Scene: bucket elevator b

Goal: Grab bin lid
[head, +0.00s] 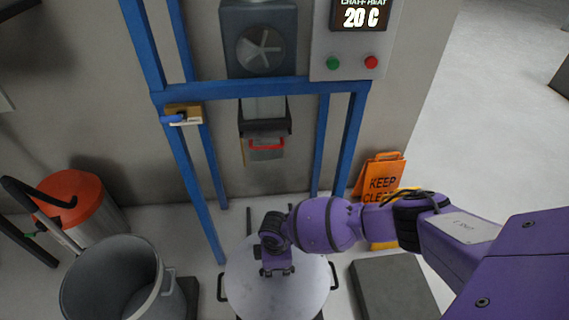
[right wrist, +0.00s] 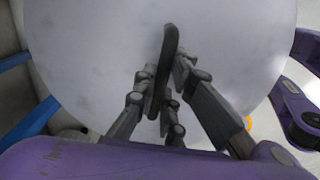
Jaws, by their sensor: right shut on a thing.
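The bin lid (head: 308,288) is a round, pale grey disc at the bottom centre of the head view, with a dark side handle visible at each side. It also fills much of the right wrist view (right wrist: 90,50). A dark upright grip (right wrist: 169,45) stands at its middle. My right gripper (head: 277,269) is over the lid's middle, and its fingers (right wrist: 168,80) are shut around that grip. Whether the lid rests on something or is raised I cannot tell; what is below it is mostly hidden. My left gripper is not in view.
An open grey bin (head: 153,290) stands left of the lid, with an orange-topped container (head: 72,190) behind. A blue frame (head: 250,89) rises behind the lid. An orange sign (head: 380,180) and a dark grey block (head: 390,285) are to the right.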

